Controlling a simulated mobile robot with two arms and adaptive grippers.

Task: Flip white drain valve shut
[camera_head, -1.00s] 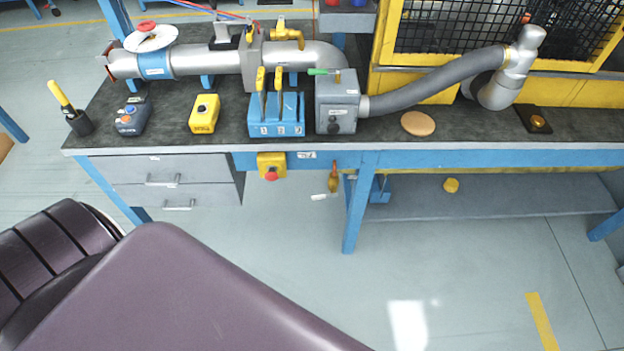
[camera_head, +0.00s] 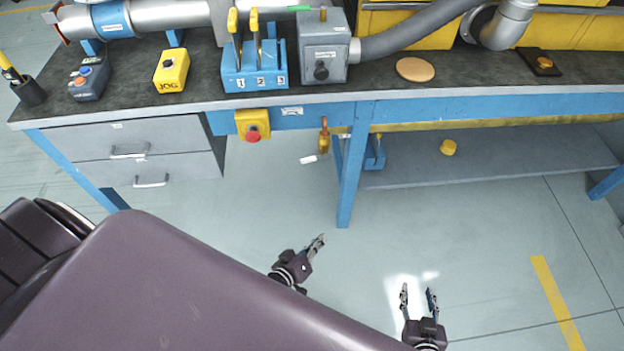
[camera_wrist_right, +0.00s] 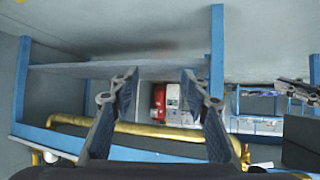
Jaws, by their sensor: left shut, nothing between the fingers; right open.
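A brass valve (camera_head: 323,138) hangs below the bench's front edge, left of the blue leg. A small white lever (camera_head: 308,160) sticks out from its lower end to the left, tilted slightly down. I cannot make the valve out with certainty in the right wrist view. My left gripper (camera_head: 320,241) is shut and empty, in front of and below the valve, well apart from it. My right gripper (camera_head: 418,290) is open and empty, farther right and toward me, over the floor. Its spread fingers also show in the right wrist view (camera_wrist_right: 157,82).
A blue bench leg (camera_head: 350,180) stands just right of the valve. A yellow box with a red button (camera_head: 253,125) is on the bench front to the left, beside grey drawers (camera_head: 135,150). The floor in front is clear.

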